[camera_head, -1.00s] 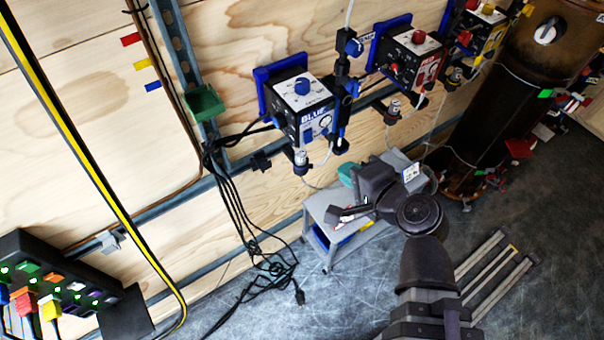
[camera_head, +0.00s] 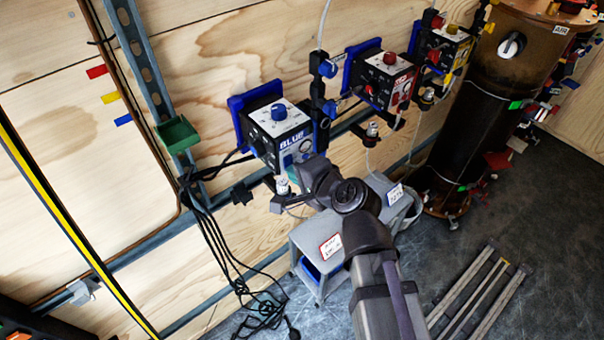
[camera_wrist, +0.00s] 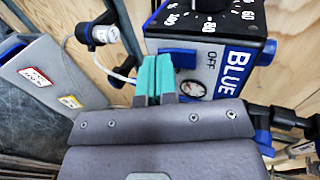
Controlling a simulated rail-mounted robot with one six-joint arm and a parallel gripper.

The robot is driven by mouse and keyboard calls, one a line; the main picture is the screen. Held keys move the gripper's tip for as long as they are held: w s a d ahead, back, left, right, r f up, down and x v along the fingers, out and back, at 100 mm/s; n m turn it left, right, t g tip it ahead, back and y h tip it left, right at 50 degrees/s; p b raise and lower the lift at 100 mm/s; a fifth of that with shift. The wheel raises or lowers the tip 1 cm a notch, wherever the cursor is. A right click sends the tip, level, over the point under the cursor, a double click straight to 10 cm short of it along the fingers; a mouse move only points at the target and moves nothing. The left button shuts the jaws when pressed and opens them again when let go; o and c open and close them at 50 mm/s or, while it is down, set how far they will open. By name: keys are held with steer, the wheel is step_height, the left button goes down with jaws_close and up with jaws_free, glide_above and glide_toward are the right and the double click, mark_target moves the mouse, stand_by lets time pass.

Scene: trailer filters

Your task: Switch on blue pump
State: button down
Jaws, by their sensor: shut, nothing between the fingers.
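The red pump (camera_head: 386,80) and yellow pump (camera_head: 442,50) are farther right on the wall. A grey cart (camera_head: 313,240) stands below my arm. Black cables (camera_head: 215,245) hang at left. A white fitting (camera_wrist: 104,34) with a tube is beside the blue pump.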

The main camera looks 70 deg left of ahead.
steer(key=shift+s+a+f+b, duration=0.15)
steer(key=shift+a+f+b, duration=0.15)
steer(key=shift+b, duration=0.1)
steer(key=shift+r, duration=0.15)
